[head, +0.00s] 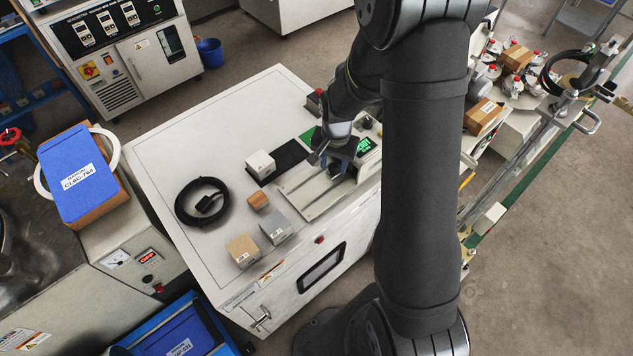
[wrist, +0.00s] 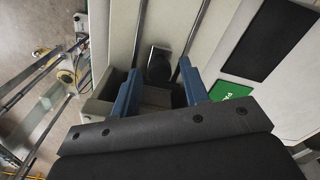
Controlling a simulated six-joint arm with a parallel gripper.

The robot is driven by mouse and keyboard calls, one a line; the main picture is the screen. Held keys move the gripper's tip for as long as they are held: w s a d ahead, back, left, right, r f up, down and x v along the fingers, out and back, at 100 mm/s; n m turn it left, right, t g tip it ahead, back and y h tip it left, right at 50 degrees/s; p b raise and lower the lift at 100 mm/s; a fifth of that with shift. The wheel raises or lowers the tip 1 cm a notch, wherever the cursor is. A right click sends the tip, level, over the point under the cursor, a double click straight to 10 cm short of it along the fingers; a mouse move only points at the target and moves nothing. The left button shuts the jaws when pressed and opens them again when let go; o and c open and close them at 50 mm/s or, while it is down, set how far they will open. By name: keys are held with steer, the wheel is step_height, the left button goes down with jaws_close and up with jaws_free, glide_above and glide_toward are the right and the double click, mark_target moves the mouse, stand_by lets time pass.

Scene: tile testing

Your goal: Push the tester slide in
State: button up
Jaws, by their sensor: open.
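The tester is a pale unit on the white cabinet top, with a small green-lit display (head: 366,145) in the head view. Its slide track (head: 312,192) is a light plate with dark rails and extends toward the front left. The rails also show in the wrist view (wrist: 194,38). My gripper (head: 338,166) is over the tester end of the track. In the wrist view its blue fingers (wrist: 159,70) are apart, with a dark rounded block (wrist: 159,65) showing between or beyond them. Contact with it cannot be told. My arm hides part of the tester.
Left of the track are a white cube (head: 261,164), a grey cube (head: 275,228), small brown blocks (head: 258,200) and a black cable coil (head: 203,202). A black mat (head: 279,161) and green pad (head: 308,135) lie behind the track.

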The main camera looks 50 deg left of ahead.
steer(key=shift+r, duration=3)
steer(key=shift+f, duration=0.1)
step_height(320, 180, down, 6)
steer(key=shift+r, duration=0.1)
steer(key=shift+s, duration=0.25)
